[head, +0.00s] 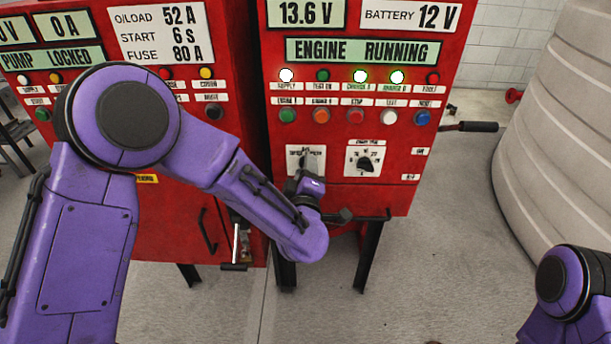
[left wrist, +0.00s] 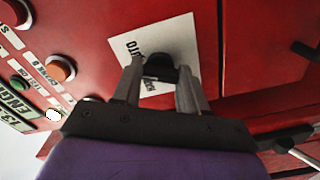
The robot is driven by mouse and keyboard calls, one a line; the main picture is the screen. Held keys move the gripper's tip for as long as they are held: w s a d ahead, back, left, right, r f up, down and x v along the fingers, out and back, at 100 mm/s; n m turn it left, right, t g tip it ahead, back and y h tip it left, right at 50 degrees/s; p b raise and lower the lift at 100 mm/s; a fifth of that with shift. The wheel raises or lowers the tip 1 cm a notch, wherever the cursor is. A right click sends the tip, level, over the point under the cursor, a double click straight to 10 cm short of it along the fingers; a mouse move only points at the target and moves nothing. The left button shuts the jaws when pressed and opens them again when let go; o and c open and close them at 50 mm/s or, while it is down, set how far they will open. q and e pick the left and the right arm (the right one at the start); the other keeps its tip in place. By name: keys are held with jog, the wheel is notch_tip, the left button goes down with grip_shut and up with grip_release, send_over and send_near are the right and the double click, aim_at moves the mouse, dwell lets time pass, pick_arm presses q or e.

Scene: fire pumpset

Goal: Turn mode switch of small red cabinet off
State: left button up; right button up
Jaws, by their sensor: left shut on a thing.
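The small red cabinet (head: 400,190) stands right of centre in the head view, with its panel reading ENGINE RUNNING. Its mode switch is a black knob on a white plate (head: 292,155) at the lower left of the panel; my left arm partly covers it there. In the left wrist view the black knob (left wrist: 161,66) sits between the two grey fingers of my left gripper (left wrist: 160,78), which is shut on it. The gripper also shows in the head view (head: 305,172). The plate's lettering is partly hidden, so the knob's exact setting cannot be read. My right gripper is out of view.
A second black rotary switch (head: 365,163) is just right of the mode switch. Above is a row of coloured buttons (head: 355,117). A larger red cabinet (head: 165,215) stands left, a pale ribbed tank (head: 565,130) right. The floor between cabinet and tank is clear.

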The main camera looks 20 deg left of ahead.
pick_arm(q)
jog(key=shift+n+b, duration=1.7)
jog(key=shift+n, duration=0.9)
jog(key=o, duration=1.1)
jog(key=shift+c, duration=0.2)
jog(key=b+v, duration=0.2)
jog(key=v, duration=0.8)
jog(key=shift+s, duration=0.25)
